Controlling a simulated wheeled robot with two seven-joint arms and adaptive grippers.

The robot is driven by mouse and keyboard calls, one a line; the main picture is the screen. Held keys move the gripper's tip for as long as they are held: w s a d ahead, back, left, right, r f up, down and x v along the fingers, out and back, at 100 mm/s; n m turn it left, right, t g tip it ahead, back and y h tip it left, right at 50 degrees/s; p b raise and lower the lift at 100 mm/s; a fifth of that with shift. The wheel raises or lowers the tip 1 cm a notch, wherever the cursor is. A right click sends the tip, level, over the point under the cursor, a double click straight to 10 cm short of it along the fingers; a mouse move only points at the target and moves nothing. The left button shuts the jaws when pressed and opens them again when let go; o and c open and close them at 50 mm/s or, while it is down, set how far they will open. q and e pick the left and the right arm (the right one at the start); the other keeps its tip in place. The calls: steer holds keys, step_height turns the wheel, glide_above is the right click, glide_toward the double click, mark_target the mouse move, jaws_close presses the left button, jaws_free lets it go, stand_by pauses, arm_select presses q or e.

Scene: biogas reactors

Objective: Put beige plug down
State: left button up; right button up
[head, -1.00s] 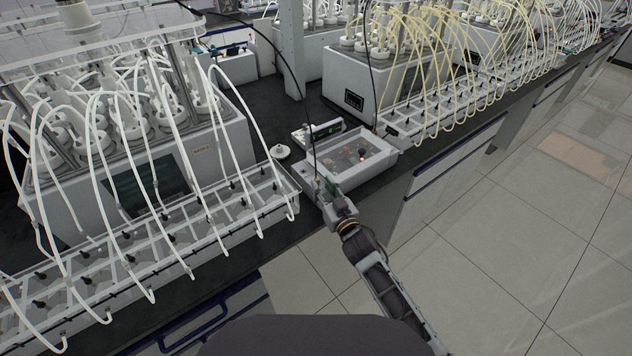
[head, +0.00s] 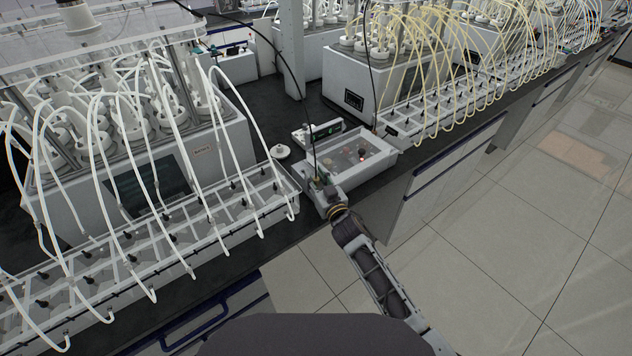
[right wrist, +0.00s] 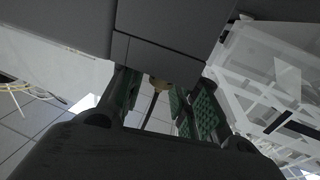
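The small beige plug (right wrist: 158,84) shows in the right wrist view against the lower edge of a grey housing, with a dark cable running down from it. My right gripper (right wrist: 154,88) has its green-padded fingers spread on either side of the plug, with gaps visible between. In the head view my right gripper (head: 319,182) is at the front left corner of a white box with a clear lid (head: 352,162). The plug is too small to make out there. My left gripper is not in view.
A white reactor (head: 150,175) with a rack of white tubes (head: 215,222) stands left of the gripper. A round white lid (head: 280,151) and a small device (head: 318,132) lie behind on the dark bench. A thin black cable rises near the gripper. The floor at right is clear.

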mark_target(316, 177)
jaws_close()
steer(key=shift+r, duration=0.1)
stand_by(0.3)
step_height(316, 177, up, 9)
steer(key=shift+f, duration=0.2)
steer(key=shift+r, duration=0.6)
stand_by(0.6)
